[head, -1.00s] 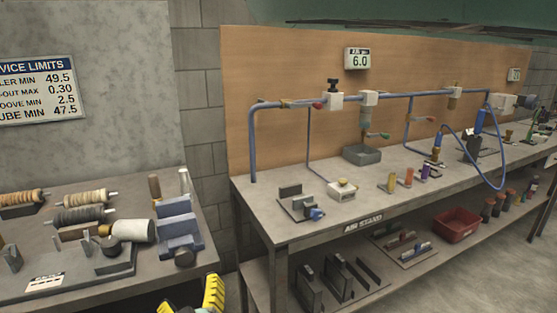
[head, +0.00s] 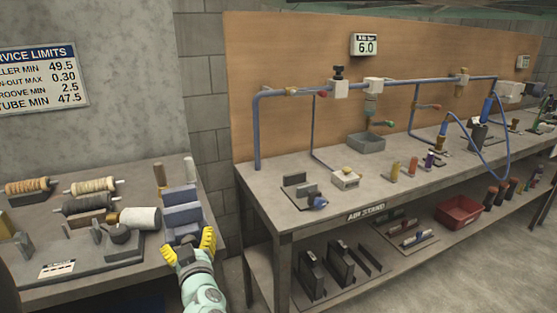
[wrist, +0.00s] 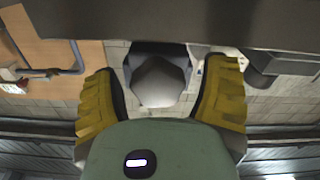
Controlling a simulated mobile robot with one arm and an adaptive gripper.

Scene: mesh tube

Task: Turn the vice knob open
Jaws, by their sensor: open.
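The blue-grey vice (head: 182,212) stands at the right front corner of the left bench.
The left bench holds several rollers (head: 90,187), a white cylinder (head: 139,218) and a grey fixture (head: 122,248) left of the vice. The air stand bench (head: 260,197) with blue pipes is to the right, across a narrow floor gap.

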